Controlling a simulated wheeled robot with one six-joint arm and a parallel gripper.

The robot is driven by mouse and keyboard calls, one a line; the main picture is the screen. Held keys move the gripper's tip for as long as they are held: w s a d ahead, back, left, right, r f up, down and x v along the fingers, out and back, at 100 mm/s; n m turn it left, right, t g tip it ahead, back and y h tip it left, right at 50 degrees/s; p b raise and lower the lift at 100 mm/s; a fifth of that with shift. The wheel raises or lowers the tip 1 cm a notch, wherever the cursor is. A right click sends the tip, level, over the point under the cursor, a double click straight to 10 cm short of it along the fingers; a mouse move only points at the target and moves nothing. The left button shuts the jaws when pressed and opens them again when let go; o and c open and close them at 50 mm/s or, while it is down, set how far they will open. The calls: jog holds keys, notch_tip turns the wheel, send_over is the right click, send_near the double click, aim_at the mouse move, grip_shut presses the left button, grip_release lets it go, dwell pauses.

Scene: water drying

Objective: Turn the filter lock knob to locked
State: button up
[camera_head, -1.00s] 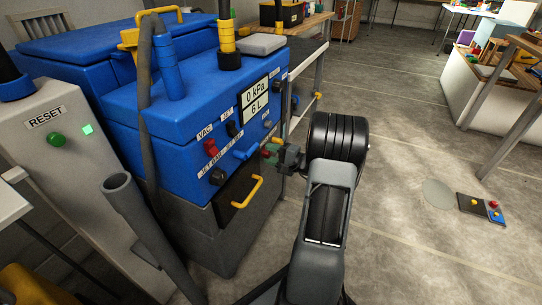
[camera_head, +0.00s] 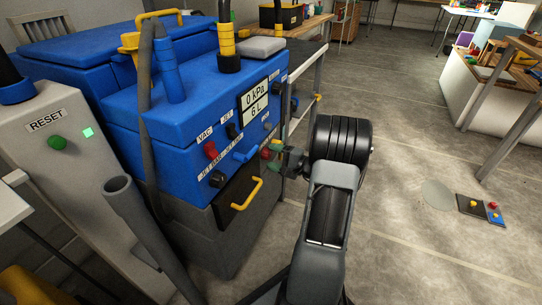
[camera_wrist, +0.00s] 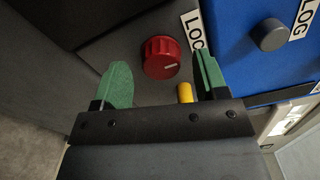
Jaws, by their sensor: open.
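The red ridged knob (camera_wrist: 160,57) sits on a dark panel, with a white label starting "LOC" (camera_wrist: 194,32) partly visible beside it. A small pale mark on the knob's face points toward the right in the wrist view. My gripper (camera_wrist: 161,75) is open, with one green finger on each side of the knob; I see gaps between knob and fingers. In the head view my gripper (camera_head: 276,156) is at the right front of the blue machine (camera_head: 165,115), and a bit of red shows between its fingers.
A yellow peg (camera_wrist: 185,92) is close to the right finger. A black knob (camera_wrist: 269,34) on the blue panel lies beyond it. A yellow handle (camera_head: 248,193) and several knobs are left of my gripper. The floor to the right is mostly clear.

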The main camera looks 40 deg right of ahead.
jog(key=p+v, duration=0.3)
jog(key=v, duration=0.9)
jog(key=shift+s, duration=0.25)
jog(key=shift+d, duration=0.1)
